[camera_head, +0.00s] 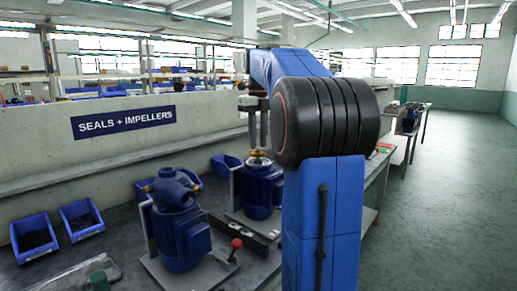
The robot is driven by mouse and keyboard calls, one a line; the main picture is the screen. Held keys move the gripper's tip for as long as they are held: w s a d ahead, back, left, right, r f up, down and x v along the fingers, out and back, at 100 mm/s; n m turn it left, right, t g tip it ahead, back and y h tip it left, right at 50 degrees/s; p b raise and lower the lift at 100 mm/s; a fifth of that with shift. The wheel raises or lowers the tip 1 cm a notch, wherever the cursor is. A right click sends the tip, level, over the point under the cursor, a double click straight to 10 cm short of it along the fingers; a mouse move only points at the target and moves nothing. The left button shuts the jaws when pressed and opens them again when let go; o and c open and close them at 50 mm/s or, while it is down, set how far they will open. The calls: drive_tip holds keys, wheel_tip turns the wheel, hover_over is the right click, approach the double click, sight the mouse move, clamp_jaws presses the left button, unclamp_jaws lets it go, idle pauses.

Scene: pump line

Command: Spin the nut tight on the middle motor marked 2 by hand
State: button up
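A blue motor (259,190) stands upright on a grey base plate near the picture's middle, partly behind my arm. A brass-coloured nut or fitting (258,155) sits on its top. No number mark is readable, so I cannot tell for sure that it is motor 2. My gripper (258,146) seems to be the pair of thin grey upright bars just above the brass part. It is small and half hidden by my arm, so I cannot tell whether its fingers touch the nut or how far apart they are.
Another blue motor (182,228) with a blue pump head stands nearer on the left. A red-knobbed lever (236,244) stands between the motors. Blue bins (82,217) line the bench at left, below a sign (124,122) reading "SEALS + IMPELLERS". The floor (450,210) at right is clear.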

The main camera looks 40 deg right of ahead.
drive_tip(key=shift+r, duration=2.15)
